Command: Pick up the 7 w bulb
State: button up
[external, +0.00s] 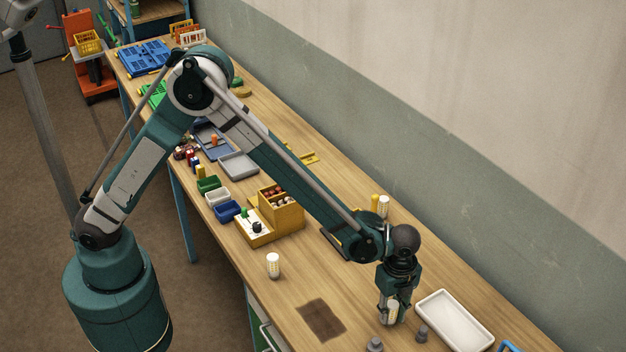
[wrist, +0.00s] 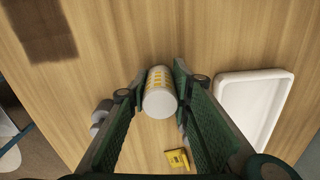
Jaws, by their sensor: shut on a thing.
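My gripper (external: 396,304) points down over the right part of the wooden bench, left of the white tray. In the wrist view its two green fingers (wrist: 159,84) are shut on a white bulb with rows of yellow segments (wrist: 160,98). The held bulb also shows between the fingers in the external view (external: 392,311). Its wattage marking cannot be read, and I cannot tell whether it touches the bench. Another white bulb-like piece (external: 383,206) stands behind my forearm.
The white tray (external: 454,319) lies just right of my gripper. Grey pieces (external: 421,333) stand close by, and a yellow item (wrist: 178,160) is near the fingers. A dark brown patch (external: 321,320) marks the bench to the left. A wooden box (external: 281,210) and coloured bins stand farther left.

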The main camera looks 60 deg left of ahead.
jog(key=shift+r, duration=0.15)
jog(key=shift+r, duration=4.85)
